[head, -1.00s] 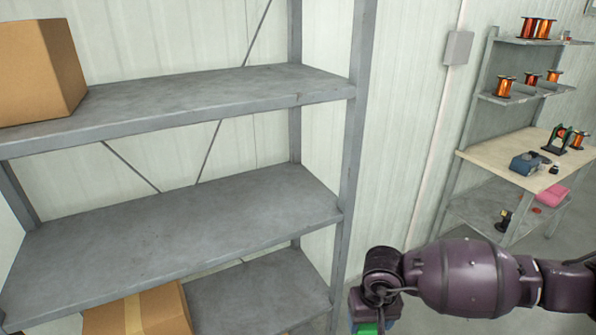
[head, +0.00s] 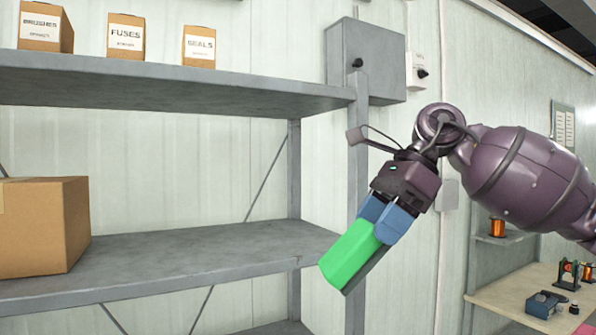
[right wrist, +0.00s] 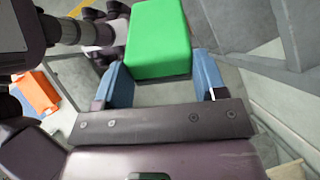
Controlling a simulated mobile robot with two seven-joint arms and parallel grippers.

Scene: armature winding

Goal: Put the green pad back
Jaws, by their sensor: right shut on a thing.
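The green pad (head: 350,254) is a bright green block held out beyond the blue fingertips of my right gripper (head: 387,216). It is tilted, in front of the shelf's right upright in the head view. In the right wrist view the green pad (right wrist: 158,38) sits at the ends of the two blue fingers of my right gripper (right wrist: 160,80). The right gripper is shut on it. My left gripper is not in view.
A grey shelf rack (head: 170,255) has bare room on its middle board, right of a cardboard box (head: 45,225). Boxes labelled brushes (head: 46,28), fuses (head: 126,38) and seals (head: 199,47) stand on the upper board. A workbench (head: 500,300) is at lower right.

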